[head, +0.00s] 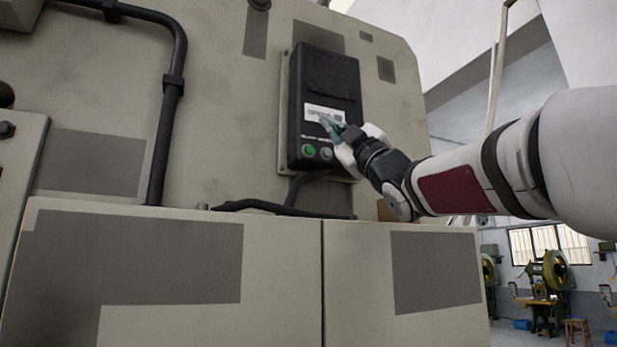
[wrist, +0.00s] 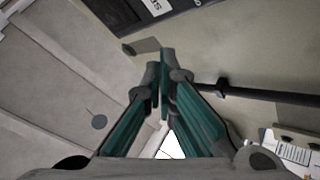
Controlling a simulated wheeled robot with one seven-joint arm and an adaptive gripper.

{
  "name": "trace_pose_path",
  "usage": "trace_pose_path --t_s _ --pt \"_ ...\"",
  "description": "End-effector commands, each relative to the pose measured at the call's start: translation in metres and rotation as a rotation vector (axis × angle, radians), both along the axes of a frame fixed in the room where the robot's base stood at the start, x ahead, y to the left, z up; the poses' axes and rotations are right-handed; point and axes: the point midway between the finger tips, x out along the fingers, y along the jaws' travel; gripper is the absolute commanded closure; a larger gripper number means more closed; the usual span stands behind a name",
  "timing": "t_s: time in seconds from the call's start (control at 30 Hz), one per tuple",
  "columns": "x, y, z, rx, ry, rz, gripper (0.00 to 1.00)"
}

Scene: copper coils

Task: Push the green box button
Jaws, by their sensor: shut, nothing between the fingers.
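A black control box (head: 325,82) with a white label (head: 318,112) is mounted on the beige machine. The round green button (head: 308,150) sits at its lower left, with a grey button (head: 326,154) just to its right. My gripper (head: 323,121) is shut and empty, its teal fingertips in front of the label in the head view, above the green button. I cannot tell the gap between the tips and the box. In the wrist view the shut fingers (wrist: 165,56) show in the middle, and part of the box (wrist: 125,12) shows at the top; the green button is not visible there.
The beige machine body (head: 230,130) has a ledge below the box, with a black cable (head: 270,208) along it. A thick black pipe (head: 171,95) runs down at left. Green workshop machines (head: 545,285) and a stool (head: 577,330) stand far off at lower right.

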Motion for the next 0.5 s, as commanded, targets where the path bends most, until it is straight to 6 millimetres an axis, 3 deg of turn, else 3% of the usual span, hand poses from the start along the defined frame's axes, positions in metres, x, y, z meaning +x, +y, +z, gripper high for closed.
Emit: trace_pose_path --t_s 0.23,0.5 --pt "0.008 0.002 -0.001 0.000 0.002 0.000 1.00" --pt "0.039 0.015 -0.003 -0.001 0.003 -0.002 1.00"
